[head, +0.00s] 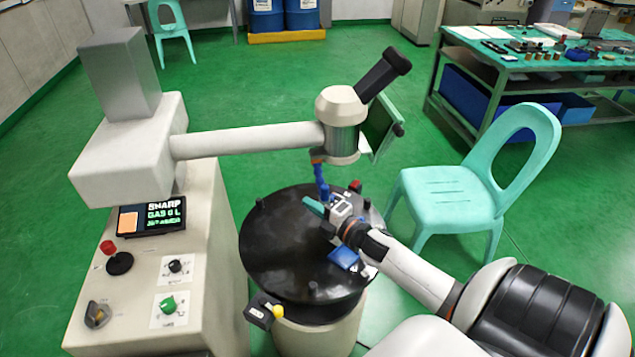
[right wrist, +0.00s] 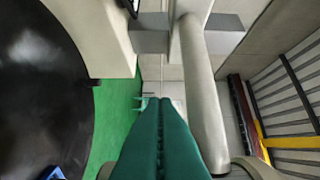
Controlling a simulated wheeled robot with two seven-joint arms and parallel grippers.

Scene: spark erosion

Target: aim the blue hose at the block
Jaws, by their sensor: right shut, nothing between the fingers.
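The blue hose (head: 320,178) is a short segmented piece hanging below the machine's cylindrical head (head: 339,140), with an orange part at its top. Its lower end is just above the black round table (head: 275,240). My right gripper (head: 312,206) has teal fingers, pressed together and empty, close beside the hose's lower end; I cannot tell whether they touch. The fingers also show in the right wrist view (right wrist: 160,130), where the hose is not visible. A blue block-like piece (head: 343,258) lies on the table below my right wrist, partly hidden. My left gripper is not in view.
The machine's arm (head: 250,140) runs above the table from the control cabinet (head: 180,260) at left. Small pegs stand around the table rim. A teal chair (head: 460,195) is at right, near my right arm. A workbench (head: 540,70) stands behind it. Green floor is open behind the machine.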

